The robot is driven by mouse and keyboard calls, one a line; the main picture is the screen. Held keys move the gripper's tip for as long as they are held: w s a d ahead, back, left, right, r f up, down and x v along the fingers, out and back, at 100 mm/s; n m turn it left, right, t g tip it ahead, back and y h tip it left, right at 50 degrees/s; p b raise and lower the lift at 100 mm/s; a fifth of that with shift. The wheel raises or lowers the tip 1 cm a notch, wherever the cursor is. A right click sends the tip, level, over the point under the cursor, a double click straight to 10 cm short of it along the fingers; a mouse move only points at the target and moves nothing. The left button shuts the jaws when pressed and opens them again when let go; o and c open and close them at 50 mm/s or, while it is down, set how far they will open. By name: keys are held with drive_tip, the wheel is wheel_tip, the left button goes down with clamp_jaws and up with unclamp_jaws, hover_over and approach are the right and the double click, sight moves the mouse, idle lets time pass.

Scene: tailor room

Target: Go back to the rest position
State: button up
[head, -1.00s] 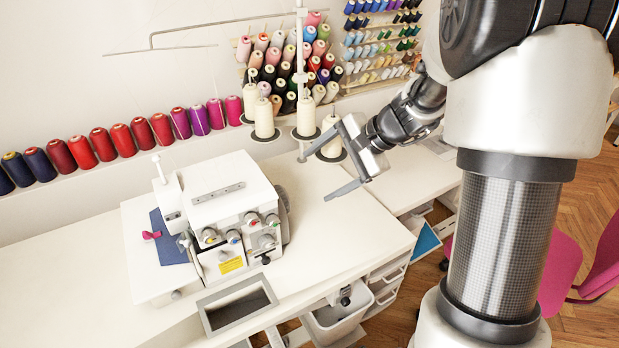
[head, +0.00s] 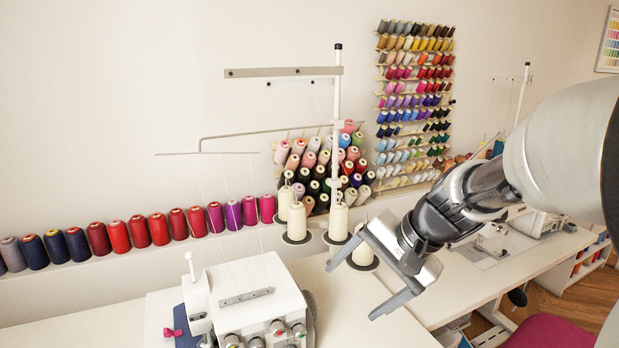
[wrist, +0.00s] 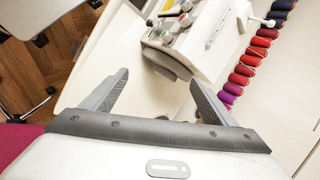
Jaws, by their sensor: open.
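My gripper (head: 352,284) is open and empty. In the head view it hangs above the white table (head: 390,332), to the right of the white serger machine (head: 240,290), with its fingers pointing left. In the wrist view my gripper (wrist: 160,92) shows both fingers spread wide with nothing between them, over bare table. The serger (wrist: 205,38) lies beyond the fingertips there, apart from them.
Cream thread cones (head: 338,222) on a stand with a tall pole (head: 336,130) are close behind my gripper. Spools (head: 150,228) line a wall shelf. A thread rack (head: 412,100) hangs on the wall. A second sewing machine (head: 540,222) stands at right.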

drive_tip(key=s+d+r+n+t+h, duration=0.1)
drive_tip(key=s+d+r+n+h, duration=0.2)
drive_tip(key=s, duration=0.5)
drive_tip(key=s+d+r+n+t+h, duration=0.1)
drive_tip(key=s+r+n+h, duration=0.2)
drive_tip(key=s+n, duration=0.35)
wheel_tip(320, 180, up, 13)
drive_tip(key=s+m+p, duration=0.1)
drive_tip(key=m+p, duration=0.1)
drive_tip(key=p, duration=1.2)
drive_tip(key=shift+s+f, duration=0.2)
drive_tip(key=shift+s, duration=0.05)
drive_tip(key=shift+a, duration=0.1)
